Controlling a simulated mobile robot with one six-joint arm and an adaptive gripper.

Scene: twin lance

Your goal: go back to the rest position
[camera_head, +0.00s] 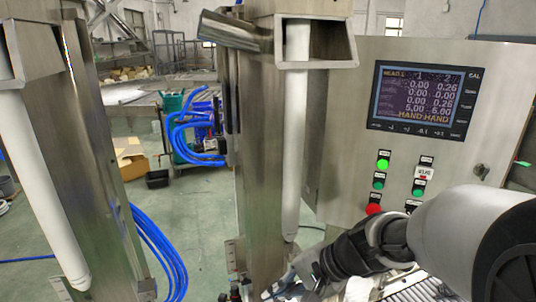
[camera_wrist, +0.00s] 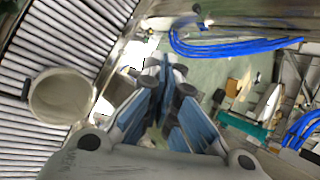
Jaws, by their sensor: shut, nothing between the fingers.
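My gripper (camera_wrist: 166,75) shows in the wrist view with its blue-padded fingers brought together and nothing held between them. In the head view my arm reaches in from the lower right, and its dark wrist end is low beside the right steel column (camera_head: 262,150). The fingers are not clear in that view. A white lance tube (camera_head: 292,150) hangs down in front of the right column, close to my wrist. A second white lance tube (camera_head: 42,185) hangs by the left column (camera_head: 95,150).
A control cabinet (camera_head: 340,120) with a lit screen (camera_head: 421,101) and several buttons stands behind my arm. Grey rollers (camera_wrist: 40,50) and a round cream open-ended thing (camera_wrist: 62,97) lie left in the wrist view. Blue hoses (camera_wrist: 235,47) run across the green floor.

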